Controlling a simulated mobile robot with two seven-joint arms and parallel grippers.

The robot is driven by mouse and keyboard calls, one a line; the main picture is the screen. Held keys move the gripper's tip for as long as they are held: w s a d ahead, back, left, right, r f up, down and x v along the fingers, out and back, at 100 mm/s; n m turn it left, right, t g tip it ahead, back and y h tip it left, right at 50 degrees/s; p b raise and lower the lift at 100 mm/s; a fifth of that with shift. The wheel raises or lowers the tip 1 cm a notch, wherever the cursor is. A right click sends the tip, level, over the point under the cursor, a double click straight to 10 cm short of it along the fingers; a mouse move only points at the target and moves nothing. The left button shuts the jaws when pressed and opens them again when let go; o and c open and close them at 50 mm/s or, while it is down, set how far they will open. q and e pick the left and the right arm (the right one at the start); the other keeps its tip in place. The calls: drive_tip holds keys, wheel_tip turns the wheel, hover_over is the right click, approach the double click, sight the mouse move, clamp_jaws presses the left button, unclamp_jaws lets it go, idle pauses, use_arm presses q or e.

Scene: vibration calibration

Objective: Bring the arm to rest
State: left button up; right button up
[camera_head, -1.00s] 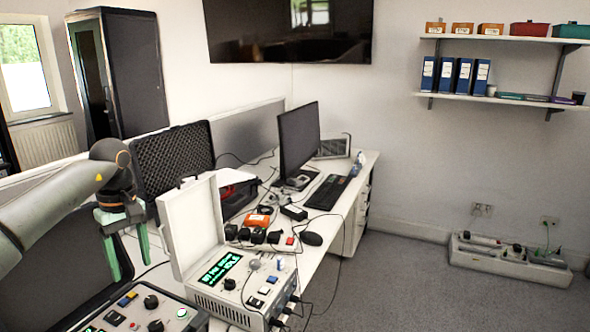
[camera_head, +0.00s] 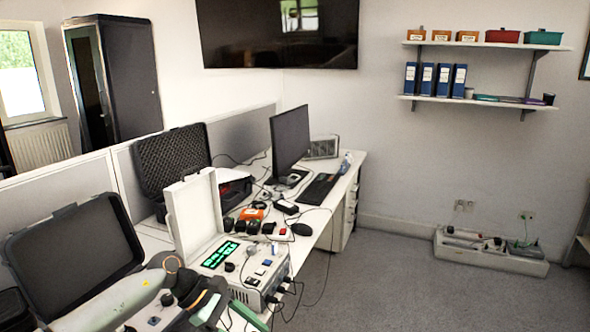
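My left arm (camera_head: 118,303) comes in low at the bottom left, over the near end of the desk. My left gripper (camera_head: 229,312) is at the bottom edge, in front of the white-lidded instrument (camera_head: 193,215). Its two green fingers stand apart with nothing seen between them, so it looks open; their tips are partly cut off by the frame. The instrument's lid is raised and its green display is lit. A second control panel under my arm is mostly hidden. My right arm and gripper do not show.
An open black case (camera_head: 72,252) lies left of my arm; another foam-lined case (camera_head: 172,160) stands behind the instrument. The grey floor (camera_head: 400,290) at right is clear up to a low tray (camera_head: 490,262).

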use_arm(q)
drive_tip(key=s+d+r+n+t+h, duration=0.1)
drive_tip(key=s+d+n+t+h, duration=0.2)
drive_tip(key=d+n+h, duration=0.4)
drive_tip(key=s+d+r+n+t+h, duration=0.1)
drive_tip(key=s+d+n+t+h, duration=0.15)
drive_tip(key=d+n, duration=0.45)
drive_tip(key=s+a+f+n+t+y+p, duration=0.1)
drive_tip(key=a+f+n+t+y, duration=0.45)
drive_tip(key=n, duration=0.85)
drive_tip(key=s+a+f+n+t+y+p, duration=0.1)
drive_tip(key=a+f+n+t+y, duration=0.5)
drive_tip(key=n, duration=0.7)
drive_tip(key=s+a+f+n+g+y, duration=0.2)
drive_tip(key=s+a+f+n+g, duration=0.1)
drive_tip(key=s+a+f+n, duration=0.2)
drive_tip(key=s+a+f+n+g+y, duration=0.2)
drive_tip(key=s+a+f+n, duration=0.3)
drive_tip(key=s+n, duration=0.4)
drive_tip(key=s+f+g, duration=0.1)
drive_tip(key=s, duration=0.1)
drive_tip(key=shift+s+a+g+y, duration=0.3)
drive_tip(key=shift+a+g+y, duration=0.05)
drive_tip(key=shift+g+y, duration=0.05)
